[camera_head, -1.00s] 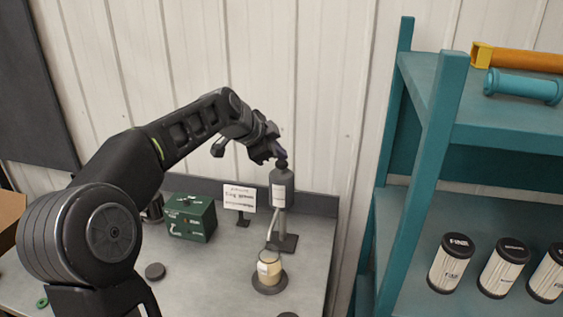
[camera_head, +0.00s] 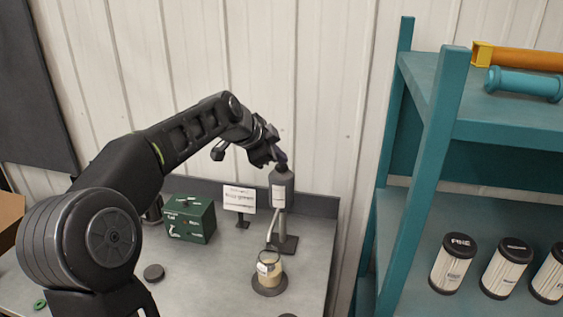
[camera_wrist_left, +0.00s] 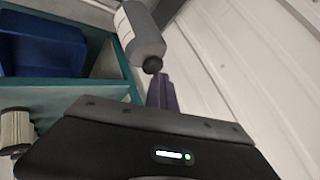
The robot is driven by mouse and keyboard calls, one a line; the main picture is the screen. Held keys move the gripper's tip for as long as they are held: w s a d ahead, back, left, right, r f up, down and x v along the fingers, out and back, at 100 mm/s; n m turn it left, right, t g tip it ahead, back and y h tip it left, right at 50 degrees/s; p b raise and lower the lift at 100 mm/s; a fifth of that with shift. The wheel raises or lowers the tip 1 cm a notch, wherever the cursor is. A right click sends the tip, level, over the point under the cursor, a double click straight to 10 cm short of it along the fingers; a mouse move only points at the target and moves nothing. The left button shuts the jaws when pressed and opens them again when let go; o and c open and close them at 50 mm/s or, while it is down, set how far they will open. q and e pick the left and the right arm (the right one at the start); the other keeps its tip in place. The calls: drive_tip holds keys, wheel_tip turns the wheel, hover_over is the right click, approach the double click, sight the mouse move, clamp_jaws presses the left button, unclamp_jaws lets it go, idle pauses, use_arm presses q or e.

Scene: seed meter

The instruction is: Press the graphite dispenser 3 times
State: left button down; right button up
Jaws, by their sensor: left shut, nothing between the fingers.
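The graphite dispenser (camera_head: 281,187) is a dark grey bottle with a white label, standing upright on a stand at the back of the grey bench. A pale spout runs from it down toward a jar (camera_head: 269,264) with cream contents, which sits on a round dark base. My left gripper (camera_head: 280,157) is shut and empty, its fingertips at the top of the dispenser and hiding part of it. In the left wrist view the dispenser (camera_wrist_left: 143,35) shows with its black knob beside the fingertips (camera_wrist_left: 161,88); whether they touch is unclear. My right gripper is not in view.
A green box (camera_head: 190,218) and a small sign (camera_head: 239,199) stand left of the dispenser. A dark round disc (camera_head: 154,272) lies on the bench (camera_head: 205,285). A teal shelf (camera_head: 428,150) with several filter cartridges stands at right.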

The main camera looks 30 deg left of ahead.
sight(279, 167)
use_arm(q)
drive_tip(key=shift+f, duration=0.15)
drive_tip(key=shift+r+p, duration=0.85)
drive_tip(key=shift+r, duration=0.45)
drive_tip(key=shift+r, duration=0.15)
wheel_tip(279, 167, up, 5)
drive_tip(key=p, duration=0.3)
idle(2.2)
